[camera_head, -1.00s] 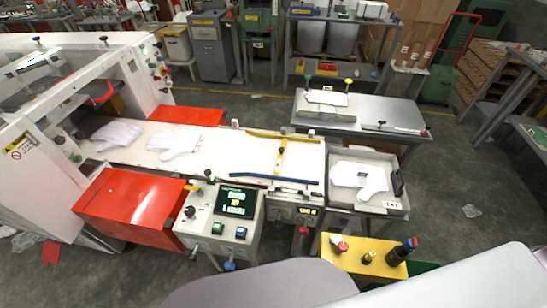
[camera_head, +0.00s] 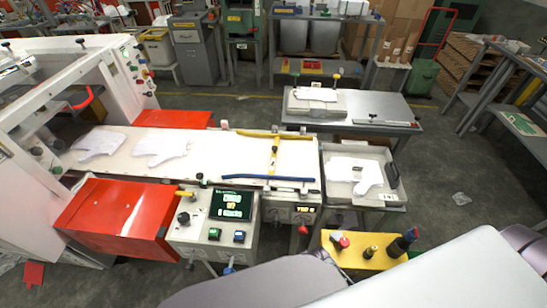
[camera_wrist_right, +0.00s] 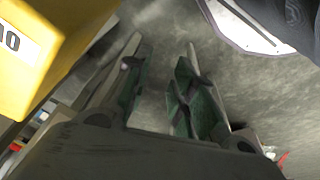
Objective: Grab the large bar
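Several bars show in the head view, and I cannot tell which is the large bar. A blue bar (camera_head: 268,177) lies along the near edge of the white conveyor (camera_head: 222,150). A yellow bar (camera_head: 262,134) lies along its far edge, with a yellow crosspiece (camera_head: 274,155) between them. A metal bar (camera_head: 388,122) with end knobs lies on the grey table at right. My right gripper (camera_wrist_right: 158,70) shows in the right wrist view, open and empty, its green-padded fingers apart above the floor. It is away from these bars. My left gripper is out of view.
White gloves (camera_head: 162,148) lie on the conveyor. A grey tray (camera_head: 359,192) holds a white glove (camera_head: 355,173). A yellow block (camera_wrist_right: 45,45) is close in the right wrist view.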

